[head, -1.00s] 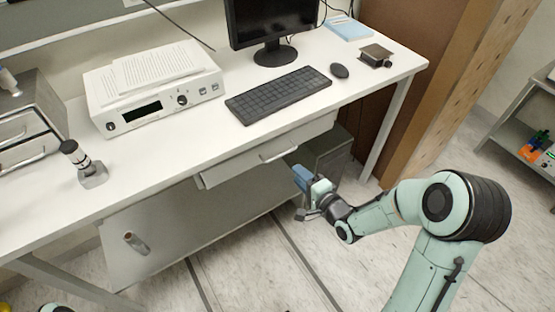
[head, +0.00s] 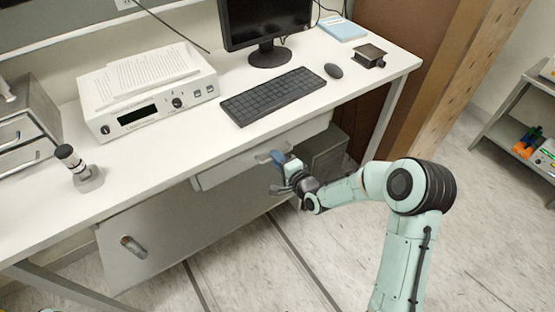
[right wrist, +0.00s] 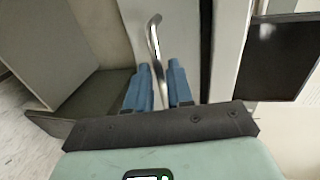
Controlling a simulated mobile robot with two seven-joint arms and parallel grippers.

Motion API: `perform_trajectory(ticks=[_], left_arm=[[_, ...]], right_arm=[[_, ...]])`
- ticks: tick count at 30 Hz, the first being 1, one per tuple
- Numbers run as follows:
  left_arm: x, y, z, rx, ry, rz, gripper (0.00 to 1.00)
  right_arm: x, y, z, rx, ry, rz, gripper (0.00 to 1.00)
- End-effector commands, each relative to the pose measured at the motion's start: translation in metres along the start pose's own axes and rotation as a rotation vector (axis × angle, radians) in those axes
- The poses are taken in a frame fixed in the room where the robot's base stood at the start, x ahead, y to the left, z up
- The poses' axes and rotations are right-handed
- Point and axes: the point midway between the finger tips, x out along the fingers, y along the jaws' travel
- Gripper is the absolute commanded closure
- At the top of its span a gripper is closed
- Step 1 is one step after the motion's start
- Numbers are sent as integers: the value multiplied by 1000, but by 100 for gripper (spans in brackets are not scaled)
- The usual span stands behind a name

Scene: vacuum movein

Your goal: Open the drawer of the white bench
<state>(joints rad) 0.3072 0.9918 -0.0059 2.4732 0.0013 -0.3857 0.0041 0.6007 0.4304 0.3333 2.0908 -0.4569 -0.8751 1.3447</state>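The white bench (head: 175,145) has a pale drawer (head: 225,172) under the right part of its top. The drawer looks closed. Its metal handle (right wrist: 153,35) runs between the two blue fingers of my right gripper (right wrist: 161,78) in the right wrist view. The fingers are apart, with a gap beside the handle, so the gripper looks open around it. My left gripper is not in view.
On the bench are a keyboard (head: 273,96), a monitor (head: 262,20), a mouse (head: 333,70), a white instrument (head: 150,110) with papers and a small microscope-like device (head: 80,168). A grey cabinet (head: 322,150) stands under the bench. The floor in front is clear.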

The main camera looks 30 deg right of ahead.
Motion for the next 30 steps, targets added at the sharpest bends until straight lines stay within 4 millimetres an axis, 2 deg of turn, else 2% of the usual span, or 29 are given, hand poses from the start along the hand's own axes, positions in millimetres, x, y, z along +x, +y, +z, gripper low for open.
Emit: perform_trajectory(ticks=[2,30], left_arm=[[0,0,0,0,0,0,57],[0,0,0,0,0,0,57]], right_arm=[[0,0,0,0,0,0,100],[0,-1,0,-1,0,-2,100]])
